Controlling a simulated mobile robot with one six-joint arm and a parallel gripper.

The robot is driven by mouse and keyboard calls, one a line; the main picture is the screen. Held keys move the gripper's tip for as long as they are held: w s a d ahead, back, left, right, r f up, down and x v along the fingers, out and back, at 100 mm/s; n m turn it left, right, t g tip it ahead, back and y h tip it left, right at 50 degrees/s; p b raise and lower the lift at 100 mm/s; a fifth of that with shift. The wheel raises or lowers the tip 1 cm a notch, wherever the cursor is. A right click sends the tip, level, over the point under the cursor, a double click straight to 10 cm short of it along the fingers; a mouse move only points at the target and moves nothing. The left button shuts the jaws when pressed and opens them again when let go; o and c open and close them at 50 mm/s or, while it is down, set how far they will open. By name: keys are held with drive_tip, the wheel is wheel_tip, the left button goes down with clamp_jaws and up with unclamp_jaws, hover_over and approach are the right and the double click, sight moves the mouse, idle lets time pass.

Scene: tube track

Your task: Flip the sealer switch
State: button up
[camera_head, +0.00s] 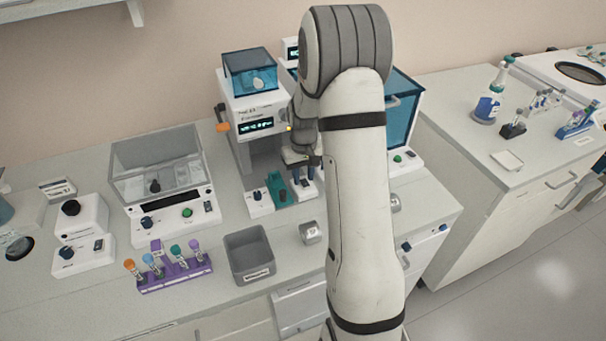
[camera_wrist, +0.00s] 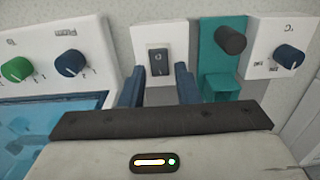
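The sealer (camera_head: 258,125) is a white upright machine with a lit display and a clear blue-tinted box on top. Its front base carries a dial (camera_head: 256,195), a teal block (camera_head: 281,192) and, at the right, a dark rocker switch (camera_head: 305,182). In the wrist view the switch (camera_wrist: 159,62) sits on a white panel, with the teal block (camera_wrist: 222,50) to its right. My gripper (camera_head: 303,170) is over the right part of the base. In the wrist view its two blue fingers (camera_wrist: 159,75) are apart, one on each side of the switch in the picture. Contact cannot be told.
A blue-tinted enclosure (camera_head: 403,105) stands right of the sealer, partly behind my arm. A grey bin (camera_head: 249,256), a purple tube rack (camera_head: 176,276) and a small metal block (camera_head: 310,232) are in front. A clear-lidded device (camera_head: 158,165) stands left.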

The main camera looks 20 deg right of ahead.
clamp_jaws()
drive_tip(key=b, duration=0.2)
drive_tip(key=t+b, duration=0.1)
drive_tip(key=b, duration=0.1)
drive_tip(key=shift+s+f, duration=0.2)
drive_tip(key=shift+f, duration=0.1)
drive_tip(key=t+b, duration=0.1)
drive_tip(key=b, duration=0.2)
drive_tip(key=shift+s+t+b, duration=0.2)
drive_tip(key=shift+t+b, duration=0.1)
drive_tip(key=shift+t, duration=0.1)
drive_tip(key=shift+s+r+t+b, duration=0.1)
drive_tip(key=shift+r+t+b, duration=0.15)
drive_tip(key=shift+t+b, duration=0.5)
drive_tip(key=shift+r+g, duration=0.15)
drive_tip(key=shift+g, duration=0.1)
drive_tip(key=shift+o, duration=1.4)
unclamp_jaws()
